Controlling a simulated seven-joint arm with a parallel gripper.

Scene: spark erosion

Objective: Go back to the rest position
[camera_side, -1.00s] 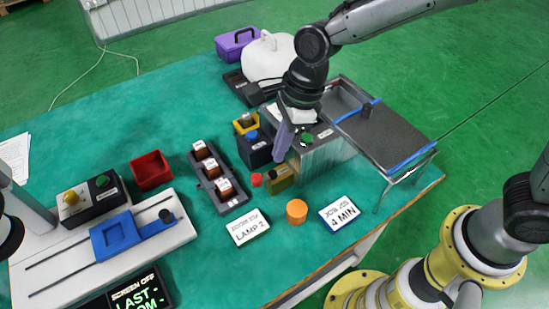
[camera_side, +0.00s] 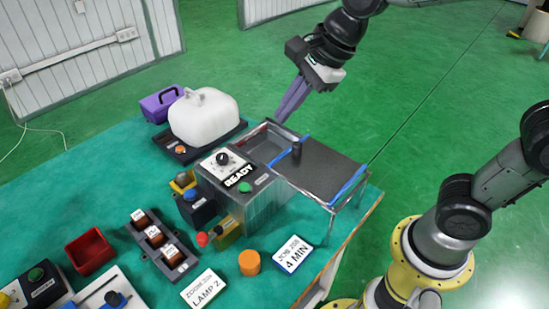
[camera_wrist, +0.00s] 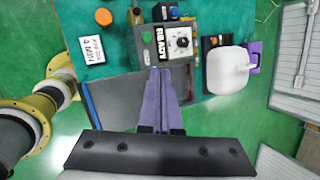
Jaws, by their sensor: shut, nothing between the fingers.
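My gripper (camera_side: 281,119) is raised in the air above the back of the grey machine and its tray, clear of both in the side view. Its two long purple fingers are together and hold nothing. In the wrist view the gripper (camera_wrist: 160,70) points toward the machine's front panel. The grey machine (camera_side: 262,208) has a black dial, a green button and a label reading READY (camera_side: 238,176). The rest position itself is not marked in either view.
A dark tray (camera_side: 330,168) with blue edge strips adjoins the machine. A white rounded cover (camera_side: 204,118) and a purple box (camera_side: 160,104) stand behind. A sample rack (camera_side: 160,246), a red bin (camera_side: 89,251), an orange cylinder (camera_side: 249,262) and cards occupy the front. The air around my gripper is free.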

